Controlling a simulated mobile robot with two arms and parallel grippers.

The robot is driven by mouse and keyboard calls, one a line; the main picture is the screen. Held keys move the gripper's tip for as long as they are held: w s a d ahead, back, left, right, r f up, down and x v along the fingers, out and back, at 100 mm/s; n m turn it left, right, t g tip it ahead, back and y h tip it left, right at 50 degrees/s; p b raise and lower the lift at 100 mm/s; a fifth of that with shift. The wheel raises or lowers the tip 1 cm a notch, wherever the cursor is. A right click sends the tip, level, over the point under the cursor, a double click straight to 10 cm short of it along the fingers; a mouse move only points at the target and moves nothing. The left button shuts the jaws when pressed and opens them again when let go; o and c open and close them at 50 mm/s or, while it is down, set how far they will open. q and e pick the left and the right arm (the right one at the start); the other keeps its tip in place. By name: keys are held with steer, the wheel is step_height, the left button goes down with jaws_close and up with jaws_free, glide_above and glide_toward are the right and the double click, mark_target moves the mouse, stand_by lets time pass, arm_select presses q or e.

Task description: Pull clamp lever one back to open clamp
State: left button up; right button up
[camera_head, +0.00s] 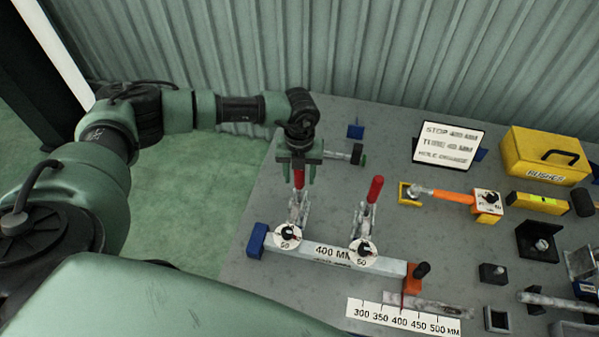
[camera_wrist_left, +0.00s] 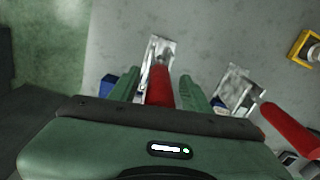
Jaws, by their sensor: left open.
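Two toggle clamps with red lever handles stand on a grey bar (camera_head: 335,257) labelled 400 MM. The left clamp's red lever (camera_head: 299,178) points up and lies under my left gripper (camera_head: 299,172). In the left wrist view this red lever (camera_wrist_left: 159,88) sits between the two green fingers of my left gripper (camera_wrist_left: 158,88), with gaps at the sides. The gripper is open around it. The second clamp's red lever (camera_head: 375,189) stands to the right, free; it also shows in the left wrist view (camera_wrist_left: 290,130). Each clamp has a round dial marked 50. My right gripper is not in view.
A blue block (camera_head: 257,241) and an orange block (camera_head: 412,278) sit at the bar's ends. A white scale strip (camera_head: 402,317) lies in front. To the right are a sign (camera_head: 447,143), a yellow BUSHES box (camera_head: 545,157) and several tools. A corrugated wall stands behind.

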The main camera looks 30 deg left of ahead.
arm_select(q)
jaws_close()
stand_by(1.4)
